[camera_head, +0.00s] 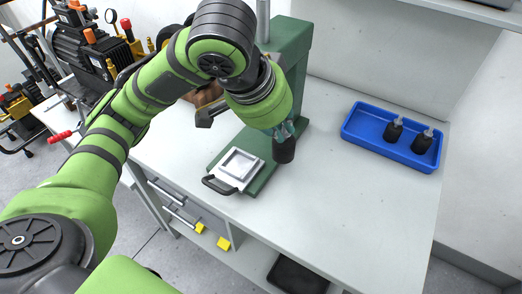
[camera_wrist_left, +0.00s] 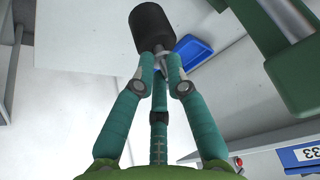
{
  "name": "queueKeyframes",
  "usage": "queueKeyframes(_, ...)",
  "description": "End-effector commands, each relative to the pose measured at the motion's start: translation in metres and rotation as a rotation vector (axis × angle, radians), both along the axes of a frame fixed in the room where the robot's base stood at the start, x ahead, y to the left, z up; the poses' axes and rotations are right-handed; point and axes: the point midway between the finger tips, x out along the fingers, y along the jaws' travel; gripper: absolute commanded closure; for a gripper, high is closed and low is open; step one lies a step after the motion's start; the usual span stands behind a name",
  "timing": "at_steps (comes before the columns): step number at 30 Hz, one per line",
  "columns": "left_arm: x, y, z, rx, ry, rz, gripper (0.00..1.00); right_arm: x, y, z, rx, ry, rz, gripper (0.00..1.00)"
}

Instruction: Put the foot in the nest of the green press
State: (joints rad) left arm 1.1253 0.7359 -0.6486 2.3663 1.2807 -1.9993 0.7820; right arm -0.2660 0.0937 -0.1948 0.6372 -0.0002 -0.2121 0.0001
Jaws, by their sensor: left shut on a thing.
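My left gripper (camera_head: 284,131) is shut on a black cylindrical foot (camera_head: 284,151), held by its stud with the black body hanging down. In the left wrist view the three teal fingers (camera_wrist_left: 161,68) close around the metal stud of the foot (camera_wrist_left: 152,27). The green press (camera_head: 291,42) stands behind my left arm, which hides part of it. Its nest (camera_head: 240,164), a light metal plate with a square recess and black handle, sits on the green base. The foot is to the right of the nest, apart from it. My right gripper is not in view.
A blue tray (camera_head: 360,142) on the right of the white table holds two more black feet (camera_head: 393,130). The table front (camera_head: 335,215) is clear. Pumps and machinery (camera_head: 82,45) stand at the left. Drawers with yellow tags lie below the table.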

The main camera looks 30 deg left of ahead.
Motion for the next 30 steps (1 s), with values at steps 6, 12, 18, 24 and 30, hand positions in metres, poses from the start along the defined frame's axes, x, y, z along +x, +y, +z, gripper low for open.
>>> queueKeyframes(6, 0.001, 0.023, -0.015, 0.001, 0.004, 0.010, 1.00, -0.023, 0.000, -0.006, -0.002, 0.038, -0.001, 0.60)
queueKeyframes(12, 0.005, 0.069, -0.044, 0.004, 0.007, 0.014, 1.00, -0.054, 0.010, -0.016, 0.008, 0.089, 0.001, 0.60)
queueKeyframes(18, 0.008, 0.106, -0.066, 0.003, 0.005, 0.009, 1.00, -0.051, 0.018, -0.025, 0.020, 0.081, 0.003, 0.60)
queueKeyframes(24, 0.010, 0.117, -0.073, 0.000, 0.001, 0.002, 1.00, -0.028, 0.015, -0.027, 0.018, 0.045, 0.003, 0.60)
queueKeyframes(30, 0.009, 0.117, -0.102, 0.001, 0.003, 0.001, 1.00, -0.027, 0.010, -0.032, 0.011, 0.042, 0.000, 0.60)
